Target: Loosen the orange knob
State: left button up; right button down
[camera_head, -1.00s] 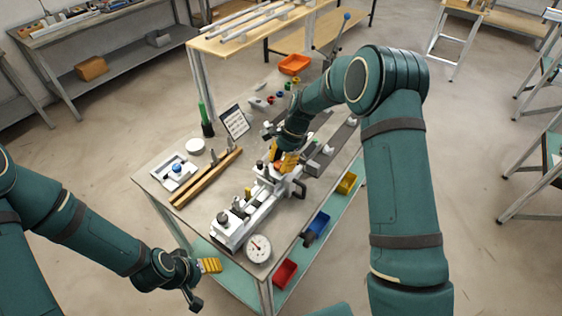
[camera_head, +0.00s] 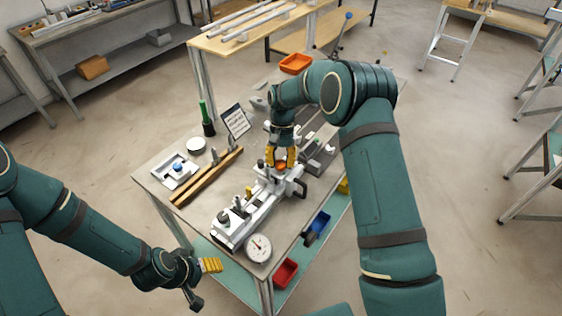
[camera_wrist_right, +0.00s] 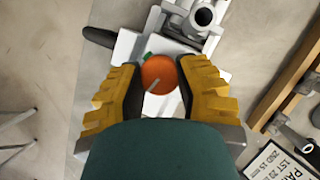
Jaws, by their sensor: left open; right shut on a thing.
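The orange knob (camera_wrist_right: 159,75) sits on the white and grey jig (camera_head: 236,223). In the head view the knob (camera_head: 281,164) is a small orange spot under my right gripper (camera_head: 281,158), which comes down from above. My left gripper (camera_head: 201,281) is open and empty, beside the table's near left corner, away from the jig.
A round dial gauge (camera_head: 258,247) stands at the jig's near end. Blue (camera_head: 318,225) and red (camera_head: 286,272) bins sit on the lower shelf.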

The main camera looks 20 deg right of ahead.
jog(key=shift+s+a+f+n, duration=0.15)
jog(key=shift+f+n, duration=0.05)
jog(key=shift+n, duration=0.5)
jog(key=shift+h, duration=0.3)
jog(key=c, duration=0.5)
grip_release()
jog(key=shift+c, duration=0.2)
jog(key=shift+r, duration=0.1)
jog(key=v, duration=1.2)
